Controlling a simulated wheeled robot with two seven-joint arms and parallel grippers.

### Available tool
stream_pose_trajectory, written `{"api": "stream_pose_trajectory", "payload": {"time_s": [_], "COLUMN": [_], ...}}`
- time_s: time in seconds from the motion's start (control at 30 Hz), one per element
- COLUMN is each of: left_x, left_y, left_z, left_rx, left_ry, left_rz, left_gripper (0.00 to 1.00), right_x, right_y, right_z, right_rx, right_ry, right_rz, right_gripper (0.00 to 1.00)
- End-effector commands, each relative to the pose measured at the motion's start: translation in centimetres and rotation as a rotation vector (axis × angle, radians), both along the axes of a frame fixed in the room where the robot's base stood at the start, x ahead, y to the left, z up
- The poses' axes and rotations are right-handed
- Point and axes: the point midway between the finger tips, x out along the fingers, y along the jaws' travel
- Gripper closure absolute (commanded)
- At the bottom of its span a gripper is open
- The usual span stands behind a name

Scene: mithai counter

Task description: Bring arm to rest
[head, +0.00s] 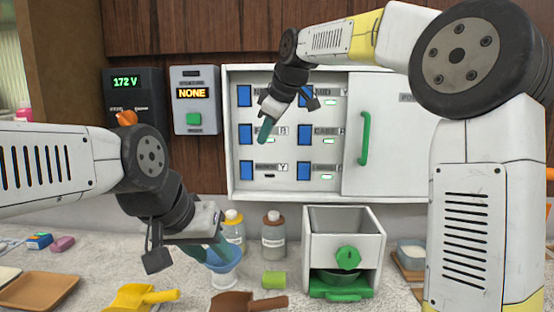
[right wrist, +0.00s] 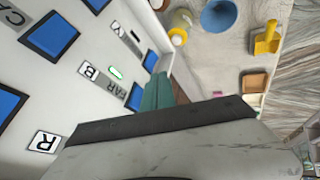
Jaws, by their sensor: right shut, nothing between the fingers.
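My right gripper (head: 264,131) is raised in front of the white wall panel (head: 232,185), with its teal fingers shut and nothing between them. In the right wrist view its fingers (right wrist: 157,92) point along the panel near a label reading FAR and B. My left gripper (head: 212,251) hangs low over the counter at centre left. Its teal fingers look apart, just above and in front of a blue bowl-like funnel (head: 224,265). Whether they touch the funnel cannot be told.
The panel has blue switches and a green-handled door (head: 364,138). A white box with a green knob (head: 347,257), two bottles (head: 274,238), a green cup (head: 273,280), a yellow scoop (head: 140,296), a brown scoop (head: 247,303) and a brown tray (head: 45,290) stand on the counter.

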Motion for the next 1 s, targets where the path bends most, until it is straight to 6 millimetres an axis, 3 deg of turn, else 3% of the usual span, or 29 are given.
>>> {"api": "stream_pose_trajectory", "payload": {"time_s": [0.1,0.27,0.4,0.5,0.7,0.83,1.0], "left_x": [0.0,0.0,0.0,0.0,0.0,0.0,0.0], "left_y": [0.0,0.0,0.0,0.0,0.0,0.0,0.0], "left_z": [0.0,0.0,0.0,0.0,0.0,0.0,0.0], "left_rx": [0.0,0.0,0.0,0.0,0.0,0.0,0.0], "left_ry": [0.0,0.0,0.0,0.0,0.0,0.0,0.0], "left_rz": [0.0,0.0,0.0,0.0,0.0,0.0,0.0], "left_gripper": [0.64,0.64,0.64,0.64,0.64,0.64,0.64], "right_x": [-4.1,-10.8,-17.2,-21.5,-27.1,-28.5,-28.6], "right_y": [-4.7,-11.4,-16.4,-18.9,-21.2,-21.5,-21.6], "right_z": [-0.4,-2.9,-6.6,-9.6,-14.5,-15.9,-16.1], "right_rx": [0.032,0.121,0.223,0.304,0.429,0.46,0.465], "right_ry": [0.038,0.111,0.178,0.223,0.292,0.312,0.315], "right_rz": [-0.165,-0.443,-0.687,-0.844,-1.051,-1.101,-1.108], "right_gripper": [1.0,1.0,1.0,1.0,1.0,1.0,1.0]}}
